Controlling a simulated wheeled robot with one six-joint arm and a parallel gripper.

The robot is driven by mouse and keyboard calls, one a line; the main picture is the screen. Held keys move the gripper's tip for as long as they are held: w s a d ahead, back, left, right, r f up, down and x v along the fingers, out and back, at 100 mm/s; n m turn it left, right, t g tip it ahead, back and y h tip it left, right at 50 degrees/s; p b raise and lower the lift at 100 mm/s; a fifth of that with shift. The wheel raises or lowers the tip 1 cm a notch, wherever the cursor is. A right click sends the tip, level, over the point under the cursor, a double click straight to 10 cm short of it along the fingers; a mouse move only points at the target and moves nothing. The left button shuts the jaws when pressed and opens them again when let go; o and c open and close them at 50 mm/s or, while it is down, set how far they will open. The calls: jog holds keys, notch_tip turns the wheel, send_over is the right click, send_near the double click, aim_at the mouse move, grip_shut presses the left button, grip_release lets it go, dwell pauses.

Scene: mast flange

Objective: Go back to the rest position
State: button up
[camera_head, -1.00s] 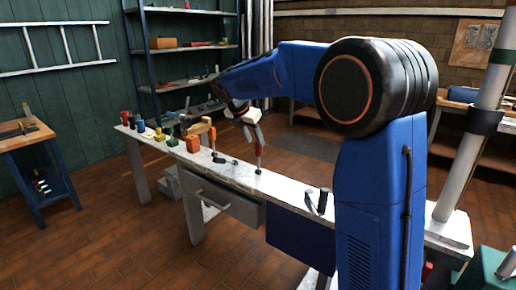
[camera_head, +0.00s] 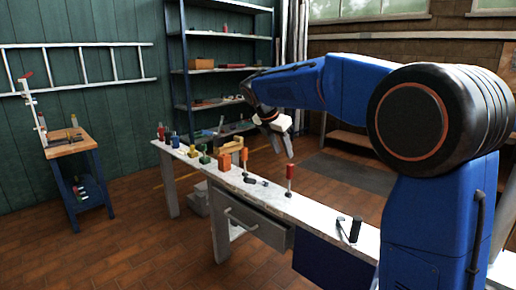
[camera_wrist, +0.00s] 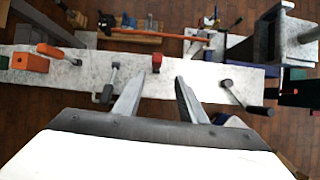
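My gripper (camera_head: 280,135) hangs above the long pale workbench (camera_head: 318,214). In the wrist view my gripper (camera_wrist: 158,78) has its two fingers spread with nothing held between them. A red-handled tool (camera_head: 289,172) stands upright on the bench just below the fingers in the head view. A red block-like end (camera_wrist: 156,63), probably that tool, shows beyond the gap between the fingertips, apart from them.
Orange block (camera_head: 225,161), dark-handled tool (camera_head: 255,180) and a black-handled item (camera_head: 349,230) sit along the bench. A drawer (camera_head: 255,222) juts from its front. A small wooden table (camera_head: 75,147) stands left; shelves (camera_head: 215,68) stand behind. Open floor lies at front left.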

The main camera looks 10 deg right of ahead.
jog(key=s+d+m+y, duration=0.1)
jog(key=s+d+m, duration=0.15)
jog(key=s, duration=0.35)
jog(key=s+d+m, duration=0.1)
jog(key=s+m, duration=0.3)
jog(key=s, duration=0.3)
jog(key=s+f+m+y, duration=0.1)
jog(key=s+f+m, duration=0.4)
jog(key=s, duration=0.5)
jog(key=s+d+f+m+t+y, duration=0.1)
jog(key=s+f+m, duration=0.4)
jog(key=s, duration=0.5)
jog(key=s+f+m+y, duration=0.1)
jog(key=s+f+m, duration=0.4)
jog(key=s+m, duration=0.3)
jog(key=s, duration=0.2)
jog(key=shift+s+d+f+y, duration=0.3)
jog(key=shift+s+d+f, duration=0.05)
